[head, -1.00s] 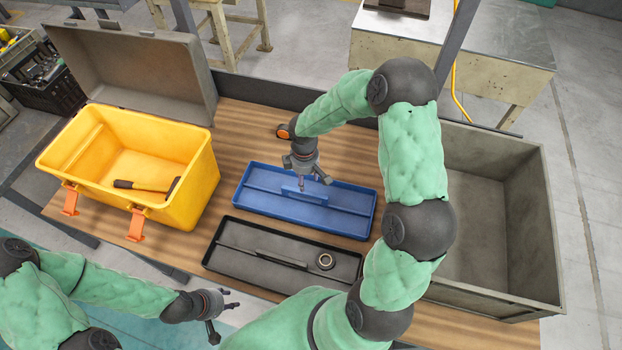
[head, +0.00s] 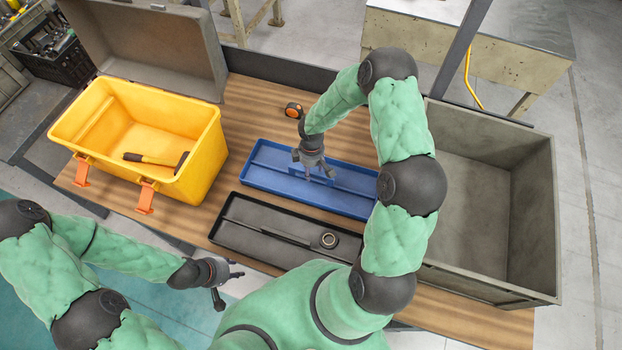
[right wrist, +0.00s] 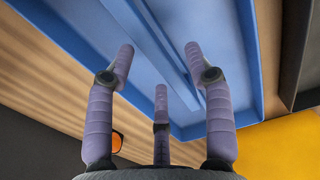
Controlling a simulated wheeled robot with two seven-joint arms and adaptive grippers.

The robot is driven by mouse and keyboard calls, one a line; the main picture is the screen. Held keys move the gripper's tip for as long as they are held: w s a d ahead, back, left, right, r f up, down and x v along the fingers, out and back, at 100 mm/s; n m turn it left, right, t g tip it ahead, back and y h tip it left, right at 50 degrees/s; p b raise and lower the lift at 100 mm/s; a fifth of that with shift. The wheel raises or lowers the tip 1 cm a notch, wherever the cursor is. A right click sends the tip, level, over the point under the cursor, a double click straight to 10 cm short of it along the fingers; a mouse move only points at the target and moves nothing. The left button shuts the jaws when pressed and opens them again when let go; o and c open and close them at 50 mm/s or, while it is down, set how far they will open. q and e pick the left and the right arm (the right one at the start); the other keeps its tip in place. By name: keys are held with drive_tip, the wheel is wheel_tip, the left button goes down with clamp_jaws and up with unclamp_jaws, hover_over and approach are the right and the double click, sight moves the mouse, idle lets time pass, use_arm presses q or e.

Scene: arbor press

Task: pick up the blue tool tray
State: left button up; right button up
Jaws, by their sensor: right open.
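The blue tool tray (head: 268,180) lies flat on the wooden bench, with a raised handle plate along its lengthwise middle divider. My right gripper (head: 310,176) points down over the middle of the tray, at the handle. In the right wrist view its fingers (right wrist: 159,66) are spread apart, with the blue tray (right wrist: 222,50) and its divider beyond and between them. Whether any finger touches the handle cannot be told. My left gripper (head: 229,286) hangs in front of the bench's near edge, fingers apart and empty.
A black tray (head: 240,238) holding a metal ring (head: 329,240) lies just in front of the blue tray. A yellow toolbox (head: 203,160) with a hammer (head: 150,159) stands left. An open grey bin (head: 535,220) stands right. A tape measure (head: 293,110) lies behind the tray.

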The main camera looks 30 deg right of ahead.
wheel_tip(320, 180, down, 2)
drive_tip(key=shift+d+f, duration=0.1)
clamp_jaws()
drive_tip(key=shift+w+r, duration=0.1)
drive_tip(key=shift+r, duration=0.1)
